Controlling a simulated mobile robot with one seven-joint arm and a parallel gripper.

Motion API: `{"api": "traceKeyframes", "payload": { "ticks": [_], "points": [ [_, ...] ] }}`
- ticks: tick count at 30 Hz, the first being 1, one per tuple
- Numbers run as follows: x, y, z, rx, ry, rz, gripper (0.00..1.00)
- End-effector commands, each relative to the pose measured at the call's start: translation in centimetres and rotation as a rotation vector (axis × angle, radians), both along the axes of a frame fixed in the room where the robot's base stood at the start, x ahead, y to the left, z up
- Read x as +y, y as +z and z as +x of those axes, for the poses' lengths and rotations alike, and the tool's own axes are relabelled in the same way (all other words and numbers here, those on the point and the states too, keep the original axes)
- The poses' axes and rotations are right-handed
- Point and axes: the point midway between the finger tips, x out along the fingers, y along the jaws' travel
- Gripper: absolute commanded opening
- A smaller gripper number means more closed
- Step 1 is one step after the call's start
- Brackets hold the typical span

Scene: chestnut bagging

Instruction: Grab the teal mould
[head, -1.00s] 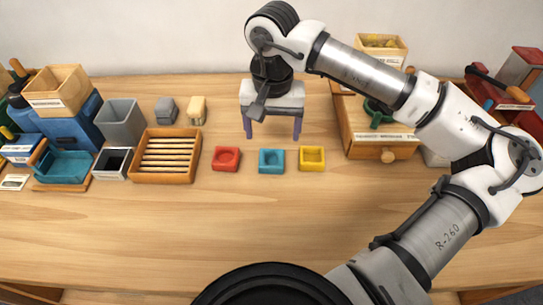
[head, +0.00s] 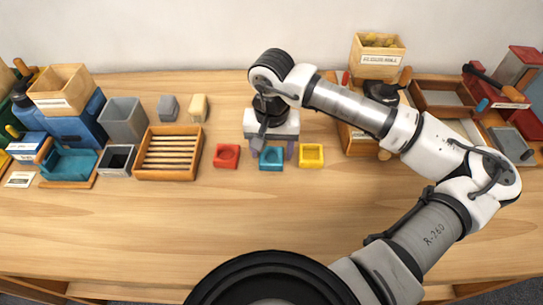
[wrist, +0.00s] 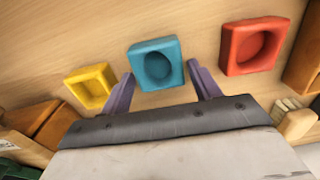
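The teal mould (head: 271,158) is a small square block with a round hollow, lying on the table between a red mould (head: 227,156) and a yellow mould (head: 311,155). My gripper (head: 272,155) is low behind the teal mould, its purple fingers partly hidden by the arm in the head view. In the wrist view the gripper (wrist: 162,88) is open, one finger on each side of the near part of the teal mould (wrist: 156,64). I cannot tell whether either finger touches it. The yellow mould (wrist: 91,86) sits close outside the left finger; the red mould (wrist: 253,46) is further right.
A slatted wooden tray (head: 168,153), a grey bin (head: 123,121) and a teal scoop-like container (head: 70,163) stand to the left. A wooden box (head: 378,55) and other goods stand at the right. The table front is clear.

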Motion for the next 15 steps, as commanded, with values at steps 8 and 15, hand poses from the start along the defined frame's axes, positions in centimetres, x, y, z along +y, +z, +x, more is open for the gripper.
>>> {"api": "traceKeyframes", "payload": {
  "ticks": [8,15],
  "points": [
    [0.0,0.04,0.02,0.0,0.0,0.0,0.27],
    [-0.01,0.23,0.04,-0.001,0.0,-0.001,0.26]
  ]
}}
